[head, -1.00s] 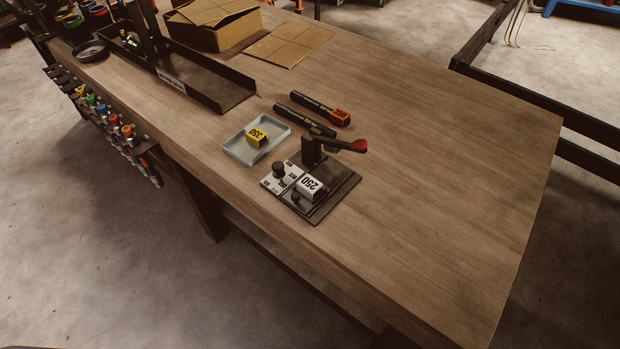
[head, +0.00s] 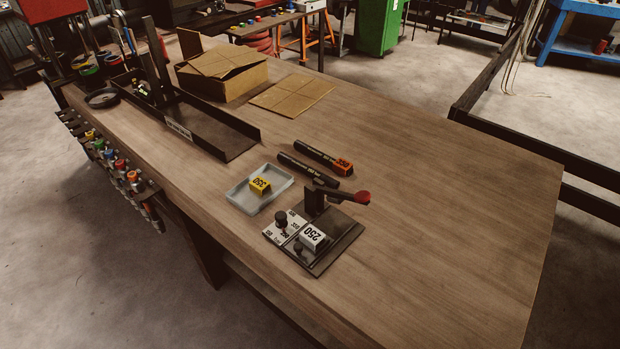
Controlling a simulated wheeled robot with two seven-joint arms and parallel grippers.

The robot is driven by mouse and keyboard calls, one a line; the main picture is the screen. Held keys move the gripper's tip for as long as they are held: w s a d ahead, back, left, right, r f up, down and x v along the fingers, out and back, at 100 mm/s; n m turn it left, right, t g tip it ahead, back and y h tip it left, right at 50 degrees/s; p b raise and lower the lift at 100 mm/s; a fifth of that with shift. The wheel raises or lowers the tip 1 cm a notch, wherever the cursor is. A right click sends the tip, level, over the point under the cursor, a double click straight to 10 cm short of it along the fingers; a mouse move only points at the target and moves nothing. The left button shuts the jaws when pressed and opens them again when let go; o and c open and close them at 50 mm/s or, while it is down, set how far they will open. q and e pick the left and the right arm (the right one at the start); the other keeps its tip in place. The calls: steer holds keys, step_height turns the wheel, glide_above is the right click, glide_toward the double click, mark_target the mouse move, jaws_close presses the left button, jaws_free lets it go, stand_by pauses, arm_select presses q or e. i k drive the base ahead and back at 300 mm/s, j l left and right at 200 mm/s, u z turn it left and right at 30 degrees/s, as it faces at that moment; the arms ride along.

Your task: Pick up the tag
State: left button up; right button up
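A yellow tag block marked 350 (head: 261,186) sits in a shallow pale grey tray (head: 240,204) on the wooden workbench. A white block marked 250 (head: 312,238) sits on the dark base of a small hand press (head: 338,245) just right of the tray. The press has a dark upright and a lever with a red knob (head: 362,197). A white plate with printed numbers and a dark knob (head: 281,222) lies at its left. Neither of my grippers is in view.
Two dark hose pieces (head: 308,164) lie behind the tray, the farther with an orange block (head: 343,166) at its end. A black channel (head: 222,141), an open cardboard box (head: 228,80) and a cardboard sheet (head: 292,94) are farther back. The workbench's right side (head: 450,210) is clear.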

mark_target(311, 235)
steer(key=k+l+z, duration=0.2)
steer(key=k+l, duration=0.15)
steer(key=k+l+z, duration=0.25)
steer(key=l, duration=0.25)
steer(key=k+j, duration=0.05)
